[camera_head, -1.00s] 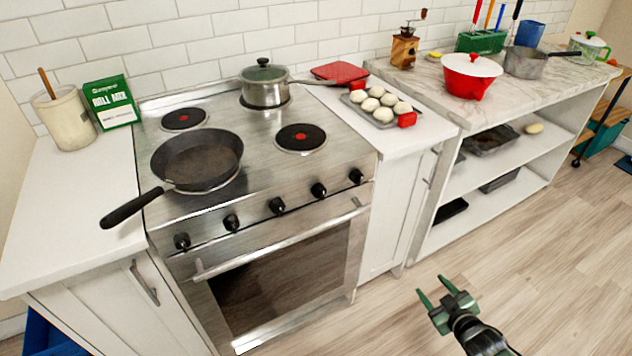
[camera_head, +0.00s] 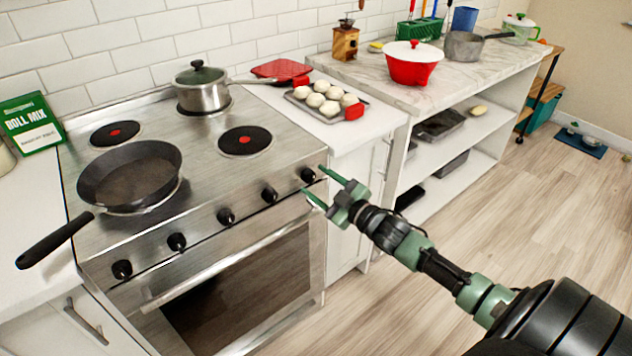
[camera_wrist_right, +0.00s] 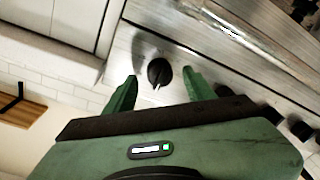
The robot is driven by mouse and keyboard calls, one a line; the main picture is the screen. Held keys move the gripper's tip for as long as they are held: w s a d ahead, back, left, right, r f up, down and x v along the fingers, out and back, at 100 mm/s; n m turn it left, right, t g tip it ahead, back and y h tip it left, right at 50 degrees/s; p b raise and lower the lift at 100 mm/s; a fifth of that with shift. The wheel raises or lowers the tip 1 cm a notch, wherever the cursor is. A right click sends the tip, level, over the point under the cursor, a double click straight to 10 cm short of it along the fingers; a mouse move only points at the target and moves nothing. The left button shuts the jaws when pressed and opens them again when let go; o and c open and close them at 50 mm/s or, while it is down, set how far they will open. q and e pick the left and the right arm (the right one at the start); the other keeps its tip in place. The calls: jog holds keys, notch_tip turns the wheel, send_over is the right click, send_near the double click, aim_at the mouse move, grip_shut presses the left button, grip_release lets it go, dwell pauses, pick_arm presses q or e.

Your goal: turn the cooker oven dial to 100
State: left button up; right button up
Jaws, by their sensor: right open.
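The steel cooker (camera_head: 205,187) has a row of several black dials along its front panel. The rightmost dial (camera_head: 308,175) shows in the wrist view (camera_wrist_right: 159,72) with a pale mark at its lower edge. Dial labels are too small to read, so I cannot tell which is the oven dial. My right gripper (camera_head: 314,179) is open, its green fingers pointing at the rightmost dial. In the right wrist view, the dial appears between and slightly beyond the fingertips, with gaps on both sides. My left gripper is not in view.
A frying pan (camera_head: 130,178) sits on the front left burner, its handle reaching past the cooker's edge. A lidded pot (camera_head: 203,92) stands at the back. The oven handle (camera_head: 228,262) runs below the dials. The floor (camera_head: 470,235) at right is clear.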

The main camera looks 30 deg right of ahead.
jog(key=shift+w, duration=0.4)
grip_shut()
jog(key=shift+m, duration=0.3)
